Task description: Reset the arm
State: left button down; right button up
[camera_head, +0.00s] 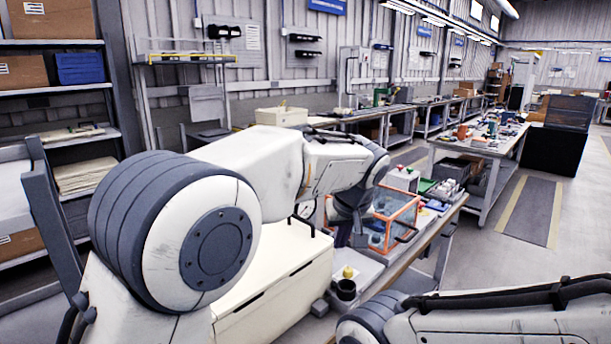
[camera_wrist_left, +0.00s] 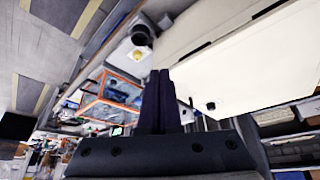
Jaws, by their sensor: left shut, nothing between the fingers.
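My left arm reaches in from the left in the head view and bends down at the wrist. My left gripper (camera_head: 359,238) hangs fingers down beside an orange-framed clear box (camera_head: 392,220), mostly hidden by its own wrist. In the left wrist view the two dark fingers of the left gripper (camera_wrist_left: 160,74) are pressed together with nothing between them. The orange-framed box (camera_wrist_left: 112,95) also shows there, left of the fingers. My right arm crosses the bottom right of the head view; its gripper is out of the picture.
A white chest (camera_head: 275,285) stands below my left arm. A black cup (camera_head: 346,290) and a yellow-topped item (camera_head: 347,272) are on the bench near its front end. A cluttered workbench (camera_head: 478,145) stands behind at right. The floor (camera_head: 575,235) at right is clear.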

pick_arm(q)
jog(key=s+a+f+m+g, duration=0.1)
jog(key=s+a+f+m, duration=0.2)
jog(key=s, duration=0.8)
jog(key=s+a+f+m+g+h, duration=0.1)
jog(key=s+a, duration=0.4)
jog(key=s, duration=0.6)
jog(key=s+a+f+m+g, duration=0.3)
jog(key=s+a+f+m, duration=0.1)
jog(key=s, duration=0.7)
notch_tip(320, 180, down, 2)
jog(key=shift+s+a+f+m+h, duration=0.15)
jog(key=shift+m+h, duration=0.15)
jog(key=shift+m, duration=0.2)
